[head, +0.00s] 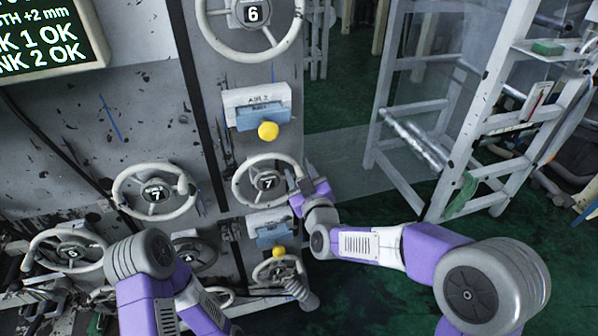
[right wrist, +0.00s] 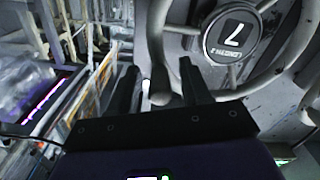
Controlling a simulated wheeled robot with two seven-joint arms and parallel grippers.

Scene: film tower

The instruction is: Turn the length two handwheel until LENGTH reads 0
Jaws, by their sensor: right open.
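The handwheel marked 7 (head: 239,188) is on the grey panel, left of my right gripper (head: 296,186). In the right wrist view the wheel (right wrist: 157,40) has a round hub plate (right wrist: 233,38) with a 7 and small rotated lettering that looks like LENGTH 2. My right gripper (right wrist: 158,80) is open, its two dark fingers either side of a grey knob (right wrist: 160,88) by the rim; I cannot tell whether they touch it. The display (head: 45,38), cut off at the frame edge, shows "TH +2 mm" and two OK lines. My left gripper is not in view.
Another 7 wheel (head: 122,190) is to the left, a 6 wheel (head: 212,25) above and another 6 wheel (head: 40,243) at lower left. A yellow knob (head: 268,131) sticks out above the near wheel. A white frame (head: 468,130) stands right; green floor is open between.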

